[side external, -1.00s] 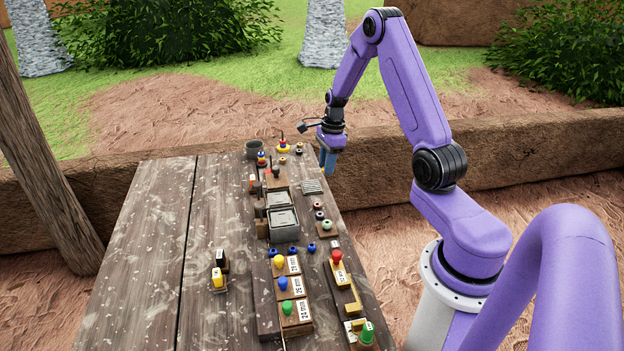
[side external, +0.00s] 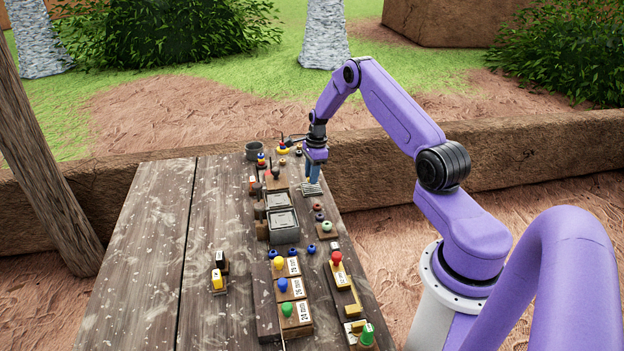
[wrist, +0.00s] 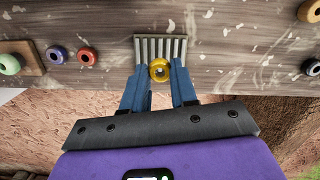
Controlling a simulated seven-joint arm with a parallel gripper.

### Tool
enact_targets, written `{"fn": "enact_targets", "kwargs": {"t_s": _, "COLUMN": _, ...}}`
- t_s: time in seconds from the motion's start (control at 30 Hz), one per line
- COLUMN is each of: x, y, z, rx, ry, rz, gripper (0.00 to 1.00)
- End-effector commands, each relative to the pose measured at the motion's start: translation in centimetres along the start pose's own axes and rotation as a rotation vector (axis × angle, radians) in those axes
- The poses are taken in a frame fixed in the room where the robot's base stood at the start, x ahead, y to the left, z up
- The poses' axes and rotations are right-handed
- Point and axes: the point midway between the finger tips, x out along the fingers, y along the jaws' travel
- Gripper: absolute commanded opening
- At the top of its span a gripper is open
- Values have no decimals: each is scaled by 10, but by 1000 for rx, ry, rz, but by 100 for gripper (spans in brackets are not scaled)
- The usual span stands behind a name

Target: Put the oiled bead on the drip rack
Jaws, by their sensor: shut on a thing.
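The drip rack (wrist: 178,46) is a small grey slatted piece on the table; in the side view the rack (side external: 313,193) lies near the right edge. My gripper (wrist: 160,72) is shut on a glossy yellow bead (wrist: 152,72), seen as a ring with a dark hole between the blue fingertips. In the wrist view the bead overlaps the near edge of the rack. In the side view my gripper (side external: 312,182) points down right over the rack, and the bead is hidden or too small to make out. Whether the bead touches the rack I cannot tell.
Dark red, blue and green beads (wrist: 87,56) lie to the left of the rack in the wrist view. Grey lidded boxes (side external: 284,222) stand beside the rack in the side view. Labelled blocks with colored knobs (side external: 290,287) stand nearer. The table's left half is mostly clear.

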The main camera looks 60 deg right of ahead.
Motion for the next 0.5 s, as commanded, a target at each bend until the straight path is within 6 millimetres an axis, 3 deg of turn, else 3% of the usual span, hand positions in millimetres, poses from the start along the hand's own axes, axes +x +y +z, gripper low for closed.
{"fn": "enact_targets", "kwargs": {"t_s": 0.13, "x": 18, "y": 1, "z": -3, "rx": 2, "ry": 0, "rz": 2, "gripper": 0}}
{"fn": "enact_targets", "kwargs": {"t_s": 0.5, "x": 22, "y": 1, "z": -3, "rx": 1, "ry": 0, "rz": 0, "gripper": 0}}
